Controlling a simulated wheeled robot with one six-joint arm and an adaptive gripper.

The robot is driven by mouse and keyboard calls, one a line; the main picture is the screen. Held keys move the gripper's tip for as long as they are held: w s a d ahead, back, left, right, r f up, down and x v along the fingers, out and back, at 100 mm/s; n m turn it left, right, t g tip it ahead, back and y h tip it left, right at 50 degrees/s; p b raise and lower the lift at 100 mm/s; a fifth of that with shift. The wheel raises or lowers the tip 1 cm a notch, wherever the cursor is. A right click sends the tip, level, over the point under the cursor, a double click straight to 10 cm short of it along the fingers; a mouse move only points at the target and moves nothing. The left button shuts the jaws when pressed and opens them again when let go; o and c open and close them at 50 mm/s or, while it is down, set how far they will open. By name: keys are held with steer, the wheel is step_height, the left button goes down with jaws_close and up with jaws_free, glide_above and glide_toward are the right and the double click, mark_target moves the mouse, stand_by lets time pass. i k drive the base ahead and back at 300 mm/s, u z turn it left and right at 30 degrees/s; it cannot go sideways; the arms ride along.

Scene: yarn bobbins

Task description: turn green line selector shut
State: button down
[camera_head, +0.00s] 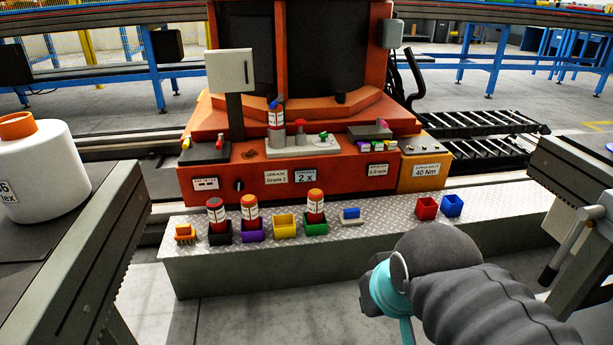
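A small green part (323,135) stands at the right end of a pale grey plate on the orange machine (270,185). It may be the green line selector, but it is too small to tell its shape or whether it is turned open or shut. Other small coloured parts, some green, sit on a block (378,146) further right. My grey arm with a teal band reaches in from the lower right, well in front of the machine.
A metal step (385,215) in front of the machine holds a green bin (316,228), a yellow bin (285,231), a red bin (427,208) and several other small items. A grey control box (229,70) rises above the machine. Dark tables stand at both sides.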

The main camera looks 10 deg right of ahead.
mark_target(323, 135)
steer(key=z, duration=0.35)
steer(key=i, duration=1.55)
steer(key=u, duration=0.35)
